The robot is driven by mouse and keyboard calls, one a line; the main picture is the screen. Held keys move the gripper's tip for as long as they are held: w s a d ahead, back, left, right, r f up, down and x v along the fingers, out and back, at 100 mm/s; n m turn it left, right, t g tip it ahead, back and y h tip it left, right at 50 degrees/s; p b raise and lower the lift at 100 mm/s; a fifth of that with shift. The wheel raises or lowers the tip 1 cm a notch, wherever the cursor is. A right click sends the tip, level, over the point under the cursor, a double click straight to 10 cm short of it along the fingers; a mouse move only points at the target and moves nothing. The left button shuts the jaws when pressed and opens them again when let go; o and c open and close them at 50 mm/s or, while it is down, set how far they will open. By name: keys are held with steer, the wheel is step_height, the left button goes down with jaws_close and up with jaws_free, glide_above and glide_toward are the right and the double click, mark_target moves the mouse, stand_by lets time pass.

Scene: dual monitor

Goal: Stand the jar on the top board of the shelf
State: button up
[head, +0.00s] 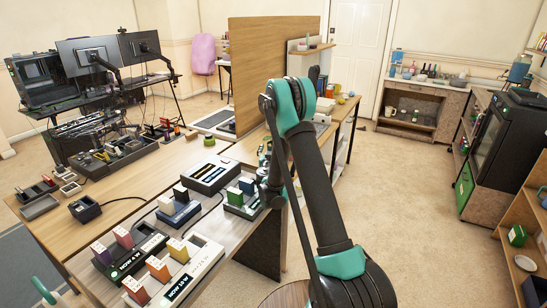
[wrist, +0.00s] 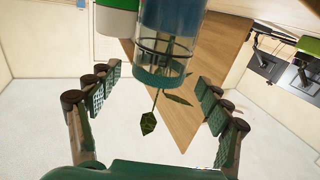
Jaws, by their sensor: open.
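A clear glass jar with a blue upper part in the picture (wrist: 168,25) shows at the top centre of the wrist view. A green leafy sprig (wrist: 148,122) shows at and below its glass end; I cannot tell whether it is inside or behind. My gripper (wrist: 160,82) is open, its two padded fingers spread left and right of the jar's glass end. No contact shows, and depth is unclear. In the head view my arm hides the gripper, and I cannot pick out this jar. A small wall shelf (head: 311,49) sits beside the wooden partition, with small items on it.
The wooden partition (head: 258,65) stands behind the long desk (head: 75,232), which carries several devices and coloured blocks. Two monitors (head: 88,55) stand at the back left. A black cabinet (head: 497,150) and an open shelf unit (head: 530,245) are at the right. The carpet between is clear.

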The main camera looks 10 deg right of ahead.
steer(key=shift+w+d+f, duration=0.1)
steer(key=shift+w+f, duration=0.05)
steer(key=shift+f, duration=0.25)
steer(key=x, duration=0.7)
steer(key=shift+w+r, duration=0.1)
jaws_close()
stand_by(0.6)
